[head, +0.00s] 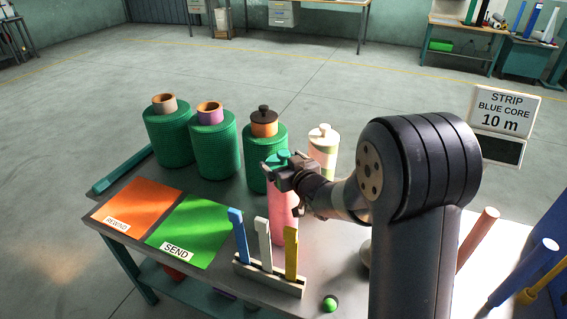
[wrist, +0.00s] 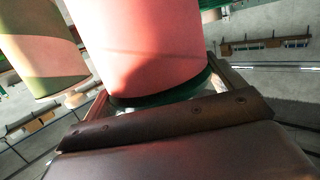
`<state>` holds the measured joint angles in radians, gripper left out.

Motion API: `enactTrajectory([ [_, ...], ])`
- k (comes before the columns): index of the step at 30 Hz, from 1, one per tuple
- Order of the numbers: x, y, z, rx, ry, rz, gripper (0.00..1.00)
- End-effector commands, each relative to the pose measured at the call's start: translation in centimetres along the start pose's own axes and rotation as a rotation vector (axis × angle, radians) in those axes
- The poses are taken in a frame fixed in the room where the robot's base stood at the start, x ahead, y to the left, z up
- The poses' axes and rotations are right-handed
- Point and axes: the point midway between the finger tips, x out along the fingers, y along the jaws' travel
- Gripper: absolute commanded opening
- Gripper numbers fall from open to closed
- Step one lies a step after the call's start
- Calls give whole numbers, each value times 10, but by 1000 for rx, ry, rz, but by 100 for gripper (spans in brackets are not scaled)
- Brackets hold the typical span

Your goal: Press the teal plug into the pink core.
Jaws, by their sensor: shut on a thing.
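The pink core (head: 283,218) stands upright on the table, partly hidden by my gripper and arm. It fills the upper middle of the wrist view (wrist: 140,45). My gripper (head: 279,164) is at the core's top end, shut on the teal plug (head: 284,156). In the wrist view, the plug's dark teal edge (wrist: 165,97) shows between the two fingers, right against the core's end. The plug looks lined up with the core. I cannot tell how deep it sits or whether a small gap is left.
A pale banded roll with a white plug (head: 322,150) stands just behind, right of the core. Green netting rolls (head: 168,135) stand at left; one has a black plug (head: 264,114). A rack of upright tags (head: 270,275) and a green ball (head: 329,305) are in front.

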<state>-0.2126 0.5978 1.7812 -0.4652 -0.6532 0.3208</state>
Motion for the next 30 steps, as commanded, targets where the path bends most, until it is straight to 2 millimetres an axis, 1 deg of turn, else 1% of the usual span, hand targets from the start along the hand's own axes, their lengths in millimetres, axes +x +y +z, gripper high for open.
enactTrajectory([
  [28,0,0,0,0,1,0,67],
  [29,0,0,0,0,1,0,91],
  [30,0,0,0,0,1,0,94],
])
